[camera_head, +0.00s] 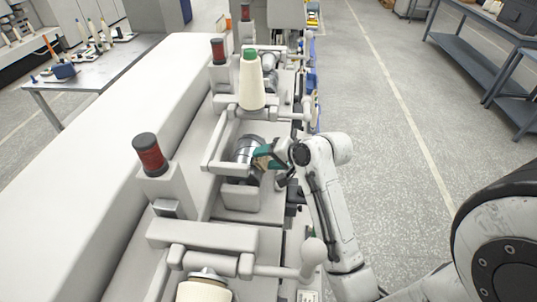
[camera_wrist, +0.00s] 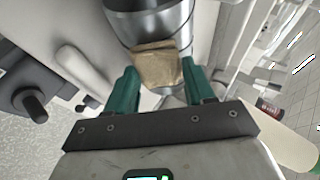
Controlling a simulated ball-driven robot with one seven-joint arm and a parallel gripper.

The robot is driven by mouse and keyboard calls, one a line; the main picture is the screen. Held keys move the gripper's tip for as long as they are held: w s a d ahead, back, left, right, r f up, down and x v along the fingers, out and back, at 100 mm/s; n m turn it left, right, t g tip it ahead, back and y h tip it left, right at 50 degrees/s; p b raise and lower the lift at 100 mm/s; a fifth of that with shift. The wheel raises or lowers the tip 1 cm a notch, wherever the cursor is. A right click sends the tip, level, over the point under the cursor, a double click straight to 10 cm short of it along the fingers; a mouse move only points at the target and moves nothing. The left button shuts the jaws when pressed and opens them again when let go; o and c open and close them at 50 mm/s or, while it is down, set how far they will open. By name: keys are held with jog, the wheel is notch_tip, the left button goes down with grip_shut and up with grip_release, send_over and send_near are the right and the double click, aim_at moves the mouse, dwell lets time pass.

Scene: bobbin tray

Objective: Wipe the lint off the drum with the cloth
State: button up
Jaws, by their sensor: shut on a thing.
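The drum (camera_head: 243,149) is a shiny metal cylinder set in the machine, left of my gripper (camera_head: 264,157) in the head view. It also shows at the top of the wrist view (camera_wrist: 150,22), with a dark groove line around it. My gripper's two teal fingers (camera_wrist: 160,74) are shut on the tan, folded cloth (camera_wrist: 157,66). The cloth overlaps the lower edge of the drum in the wrist view and looks to be against it or very close; I cannot tell whether it touches. No lint can be made out on the visible drum surface.
A cream yarn cone with a green top (camera_head: 251,82) stands beyond the drum. Dark-red capped posts (camera_head: 149,153) rise along the machine's left side. Another cone (camera_head: 203,290) sits at the near end. A white ball-ended lever (camera_head: 314,250) lies near my arm. The right aisle is clear.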

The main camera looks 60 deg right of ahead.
jog(key=shift+s+a, duration=0.25)
jog(key=shift+a, duration=0.65)
jog(key=shift+w+d, duration=0.3)
jog(key=shift+d, duration=0.6)
jog(key=shift+w+d, duration=0.3)
jog(key=shift+d, duration=0.6)
jog(key=shift+d, duration=0.1)
jog(key=d, duration=0.1)
jog(key=w+d, duration=0.1)
jog(key=d, duration=0.1)
jog(key=shift+w, duration=0.1)
jog(key=s+d+r, duration=0.2)
jog(key=s+r, duration=0.2)
jog(key=s, duration=0.1)
jog(key=shift+r, duration=0.25)
jog(key=shift+s, duration=0.1)
